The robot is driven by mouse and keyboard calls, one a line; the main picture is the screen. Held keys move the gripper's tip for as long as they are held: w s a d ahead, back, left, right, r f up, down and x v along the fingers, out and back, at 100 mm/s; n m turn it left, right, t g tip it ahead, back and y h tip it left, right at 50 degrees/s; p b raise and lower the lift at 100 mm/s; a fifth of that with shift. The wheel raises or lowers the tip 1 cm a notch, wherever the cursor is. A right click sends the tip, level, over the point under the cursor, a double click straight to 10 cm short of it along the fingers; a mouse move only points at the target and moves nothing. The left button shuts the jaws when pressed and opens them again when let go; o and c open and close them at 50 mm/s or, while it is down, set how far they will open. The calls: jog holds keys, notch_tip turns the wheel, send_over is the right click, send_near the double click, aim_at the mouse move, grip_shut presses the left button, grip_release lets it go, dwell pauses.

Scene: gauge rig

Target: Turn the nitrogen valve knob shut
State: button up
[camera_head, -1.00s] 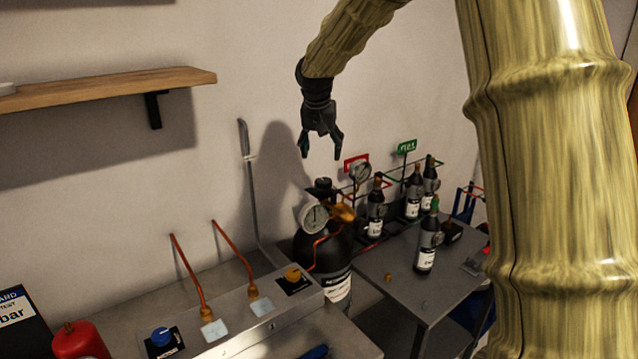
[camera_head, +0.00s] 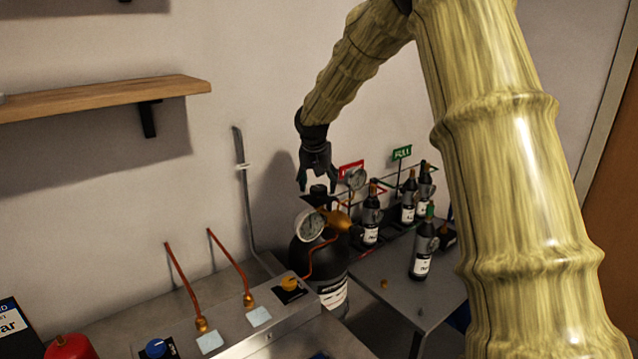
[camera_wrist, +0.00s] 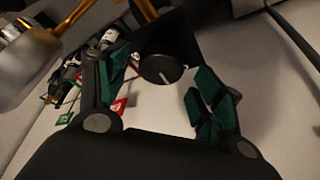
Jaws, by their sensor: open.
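The nitrogen valve knob (camera_head: 319,191) is a dark knob on top of the large black cylinder (camera_head: 322,262), partly covered by my gripper in the head view. In the wrist view the knob (camera_wrist: 163,69) is a black disc with a light mark on its face. My gripper (camera_head: 317,184) points down just above the knob, with a finger on either side. In the wrist view my gripper (camera_wrist: 160,80) is open, its green-padded fingers apart, with the knob showing between them near the tips. I see no clear contact.
A round gauge (camera_head: 311,224) and a brass regulator (camera_head: 336,219) sit beside the cylinder neck. Several small bottles stand on the right-hand table (camera_head: 393,286). A metal panel (camera_head: 262,330) with copper pipes is in front. A wooden shelf (camera_head: 100,97) is on the wall.

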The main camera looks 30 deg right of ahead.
jog(key=shift+w+d+f, duration=0.2)
jog(key=shift+f, duration=0.45)
jog(key=c, duration=1)
